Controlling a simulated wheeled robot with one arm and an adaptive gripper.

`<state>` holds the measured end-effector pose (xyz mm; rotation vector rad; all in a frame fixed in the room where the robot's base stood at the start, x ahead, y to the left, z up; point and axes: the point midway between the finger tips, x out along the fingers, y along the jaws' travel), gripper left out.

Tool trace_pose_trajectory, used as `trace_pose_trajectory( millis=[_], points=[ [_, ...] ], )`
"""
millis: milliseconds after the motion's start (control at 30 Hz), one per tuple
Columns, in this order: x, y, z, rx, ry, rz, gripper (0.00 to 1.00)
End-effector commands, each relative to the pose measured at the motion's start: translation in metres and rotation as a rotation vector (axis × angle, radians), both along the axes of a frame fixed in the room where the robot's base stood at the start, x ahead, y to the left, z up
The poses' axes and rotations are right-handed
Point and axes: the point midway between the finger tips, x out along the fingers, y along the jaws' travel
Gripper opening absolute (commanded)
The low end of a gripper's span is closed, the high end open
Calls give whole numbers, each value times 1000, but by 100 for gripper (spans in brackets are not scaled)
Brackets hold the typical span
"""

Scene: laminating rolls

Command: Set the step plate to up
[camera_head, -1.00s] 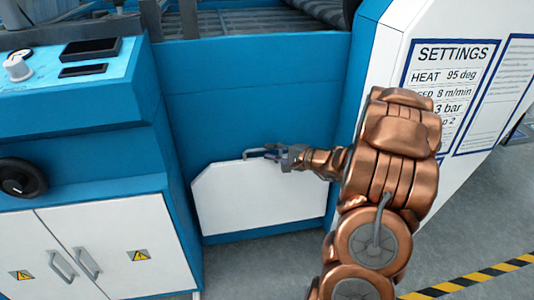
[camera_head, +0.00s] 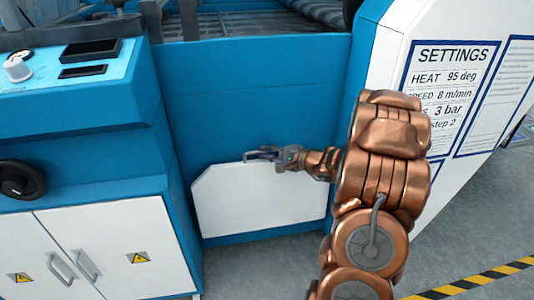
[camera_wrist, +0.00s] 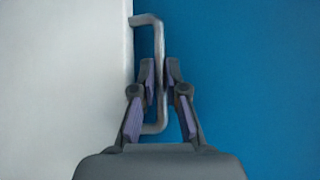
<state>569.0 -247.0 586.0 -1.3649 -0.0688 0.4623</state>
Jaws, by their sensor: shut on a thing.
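The step plate (camera_head: 255,205) is a white panel with cut corners, low on the blue front of the machine. It looks flat against that front. A grey bar handle (camera_wrist: 147,128) sticks out from its top edge; it shows small in the head view. My gripper (camera_head: 268,155) is at this handle, having come in from the right. In the wrist view my gripper (camera_wrist: 160,80) has one finger on each side of the handle's long bar and is shut on it. The white plate fills the left of that view.
A white cabinet (camera_head: 110,235) with two door handles and a black knob (camera_head: 22,179) stands at left. A white side panel with a settings sheet (camera_head: 450,90) is at right, near my arm. Grey floor with a yellow-black stripe (camera_head: 490,278) is open at lower right.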

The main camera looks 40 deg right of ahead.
Motion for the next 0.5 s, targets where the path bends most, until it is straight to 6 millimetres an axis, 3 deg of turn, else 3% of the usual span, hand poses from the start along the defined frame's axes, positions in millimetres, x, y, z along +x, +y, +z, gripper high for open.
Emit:
trace_pose_trajectory(
  millis=[500],
  points=[
    [-2, 0, -3, -6, -14, -3, 0]
  ],
)
